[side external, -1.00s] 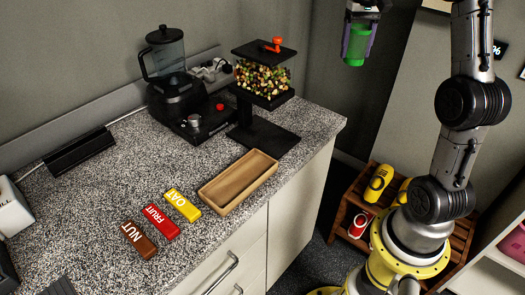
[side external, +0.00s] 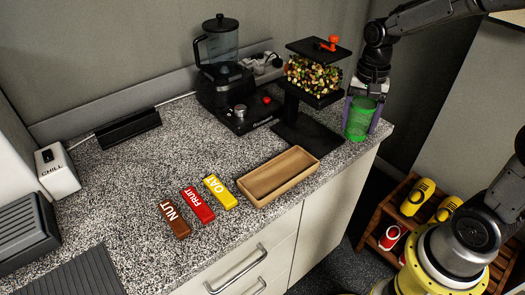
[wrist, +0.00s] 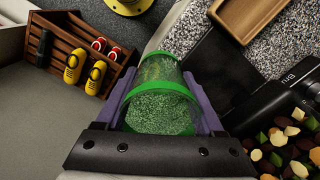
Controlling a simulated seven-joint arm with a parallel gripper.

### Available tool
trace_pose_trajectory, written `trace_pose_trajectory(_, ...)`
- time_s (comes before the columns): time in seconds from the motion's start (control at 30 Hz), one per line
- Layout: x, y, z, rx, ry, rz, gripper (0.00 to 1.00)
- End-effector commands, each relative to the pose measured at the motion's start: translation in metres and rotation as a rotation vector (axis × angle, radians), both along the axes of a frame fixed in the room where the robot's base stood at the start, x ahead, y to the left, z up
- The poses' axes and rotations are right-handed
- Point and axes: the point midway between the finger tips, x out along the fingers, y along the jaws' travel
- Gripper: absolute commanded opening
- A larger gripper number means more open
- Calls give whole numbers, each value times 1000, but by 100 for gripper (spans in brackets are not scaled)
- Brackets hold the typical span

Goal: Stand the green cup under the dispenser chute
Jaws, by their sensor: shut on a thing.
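The green cup (side external: 360,120) is see-through with a green rim, and it looks empty. My gripper (side external: 362,110) is shut on it, with purple fingers on both sides. In the side view it is upright at the right end of the counter, right of the dispenser (side external: 314,78). I cannot tell whether its bottom touches the counter. The cup (wrist: 160,100) fills the middle of the wrist view between the fingers (wrist: 165,112). The dispenser has a clear hopper of mixed nuts and fruit, an orange knob on top and a black base plate (side external: 308,133). Its chute is hidden.
A blender (side external: 222,75) stands left of the dispenser. An empty wooden tray (side external: 278,176) and NUT (side external: 175,220), FRUIT (side external: 197,205) and OAT (side external: 220,192) bars lie in front. The counter ends just right of the cup. A wooden rack (side external: 385,215) with shoes stands below.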

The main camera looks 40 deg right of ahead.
Motion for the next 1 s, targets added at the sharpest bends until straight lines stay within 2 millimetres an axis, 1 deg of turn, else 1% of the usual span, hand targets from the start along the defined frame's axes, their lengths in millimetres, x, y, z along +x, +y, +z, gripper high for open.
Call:
trace_pose_trajectory(0.03, 4, 15, 4, -1, -8, 0, 17)
trace_pose_trajectory(0.2, 5, 61, 12, -1, -6, -38, 17)
trace_pose_trajectory(0.27, 6, 77, 16, -1, -7, -54, 17)
trace_pose_trajectory(0.3, 13, 88, 24, 0, -10, -74, 17)
trace_pose_trajectory(0.4, 21, 112, 37, -1, -7, -115, 17)
trace_pose_trajectory(0.5, 25, 130, 47, 0, -7, -147, 17)
trace_pose_trajectory(0.6, 27, 140, 52, -1, -5, -168, 17)
trace_pose_trajectory(0.67, 27, 143, 54, -1, -5, -174, 17)
trace_pose_trajectory(1.0, 29, 144, 54, -1, -3, -179, 17)
